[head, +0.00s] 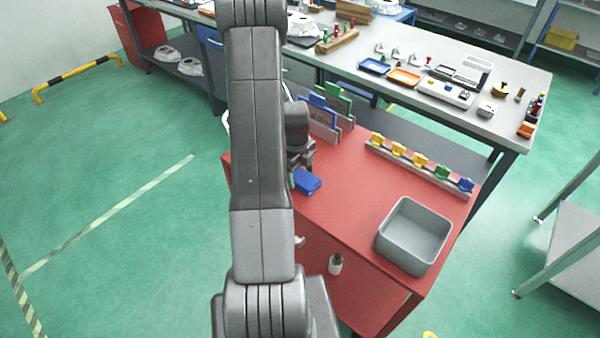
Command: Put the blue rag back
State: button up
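A small blue folded piece (307,182), which looks like the blue rag, is at the left edge of the red cart top (345,190), right below the end of my arm. My gripper (300,168) is just above and behind it, mostly hidden by my own arm. I cannot make out its fingers or whether they touch the blue piece. A bit of green shows just left of the blue piece.
Blue and green upright panels (323,113) stand at the cart's back left. A rail (415,165) with yellow, green and blue clips runs along its back right. A grey bin (413,236) sits at front right. A cluttered workbench (480,110) stands behind.

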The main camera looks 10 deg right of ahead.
aim_at(298, 173)
jog(key=shift+o, duration=0.6)
jog(key=shift+r, duration=0.15)
jog(key=shift+w+r, duration=0.1)
jog(key=shift+r, duration=0.3)
notch_tip(298, 173, up, 11)
jog(key=b, duration=0.1)
jog(key=shift+w+a+b, duration=0.25)
jog(key=shift+a+b, duration=0.05)
jog(key=shift+b, duration=0.1)
